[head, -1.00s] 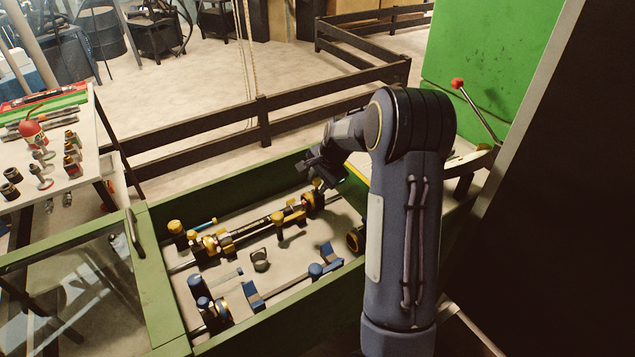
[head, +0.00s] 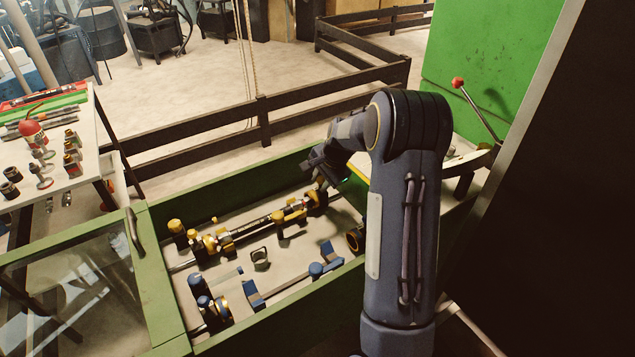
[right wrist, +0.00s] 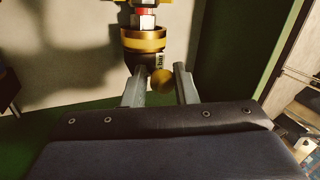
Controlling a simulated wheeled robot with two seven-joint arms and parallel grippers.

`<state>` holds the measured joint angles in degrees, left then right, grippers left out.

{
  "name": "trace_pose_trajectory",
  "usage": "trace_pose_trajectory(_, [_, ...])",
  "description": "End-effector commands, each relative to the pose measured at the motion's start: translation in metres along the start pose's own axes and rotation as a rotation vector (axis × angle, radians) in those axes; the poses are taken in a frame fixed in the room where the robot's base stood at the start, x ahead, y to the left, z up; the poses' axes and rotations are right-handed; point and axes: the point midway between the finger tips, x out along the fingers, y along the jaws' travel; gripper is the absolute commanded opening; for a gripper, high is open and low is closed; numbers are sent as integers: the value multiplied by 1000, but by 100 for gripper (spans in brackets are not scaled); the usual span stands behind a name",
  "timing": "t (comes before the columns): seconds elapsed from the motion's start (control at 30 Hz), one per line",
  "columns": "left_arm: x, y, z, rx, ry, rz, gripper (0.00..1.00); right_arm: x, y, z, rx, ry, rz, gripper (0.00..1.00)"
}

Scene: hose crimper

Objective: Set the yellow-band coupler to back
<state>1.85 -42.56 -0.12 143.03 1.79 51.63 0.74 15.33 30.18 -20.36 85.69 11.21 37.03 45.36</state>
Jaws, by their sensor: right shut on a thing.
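The yellow-band coupler (head: 317,197) sits at the right end of the upper assembly in the green-framed bay. In the right wrist view the coupler (right wrist: 145,42) shows a gold band, a dark body and a small white label whose text I cannot read surely. A round gold knob (right wrist: 163,82) lies at its near end, between my fingers. My right gripper (head: 324,184) is down at the coupler; its two fingers (right wrist: 161,86) are shut on the knob. The fingertips are partly hidden in the head view. My left gripper is not in view.
The green bay wall (head: 150,270) surrounds the fixtures. Blue-capped fixtures (head: 205,308) and a loose ring (head: 260,258) lie nearer me. A table with small fittings (head: 75,160) stands left. A dark rail (head: 265,125) runs behind, and a red-knobbed lever (head: 458,83) stands right.

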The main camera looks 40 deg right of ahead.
Motion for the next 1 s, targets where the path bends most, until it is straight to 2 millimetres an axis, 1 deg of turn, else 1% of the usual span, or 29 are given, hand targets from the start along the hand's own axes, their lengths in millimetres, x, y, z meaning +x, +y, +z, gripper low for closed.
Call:
trace_pose_trajectory(0.03, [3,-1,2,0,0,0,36,0,1,-12,7,9,-6,0])
trace_pose_trajectory(0.1, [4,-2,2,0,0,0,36,-1,3,-20,6,7,-6,0])
trace_pose_trajectory(0.37, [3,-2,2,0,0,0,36,-3,2,-24,3,11,-7,0])
trace_pose_trajectory(0.4, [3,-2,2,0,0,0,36,-3,2,-24,3,11,-7,28])
trace_pose_trajectory(0.47, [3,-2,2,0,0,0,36,-3,2,-24,3,11,-6,34])
trace_pose_trajectory(0.77, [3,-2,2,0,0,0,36,-5,2,-22,2,7,-5,34])
trace_pose_trajectory(0.87, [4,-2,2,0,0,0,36,-15,2,-22,2,7,-7,34])
trace_pose_trajectory(1.0, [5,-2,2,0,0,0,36,-39,2,-22,2,9,-8,34])
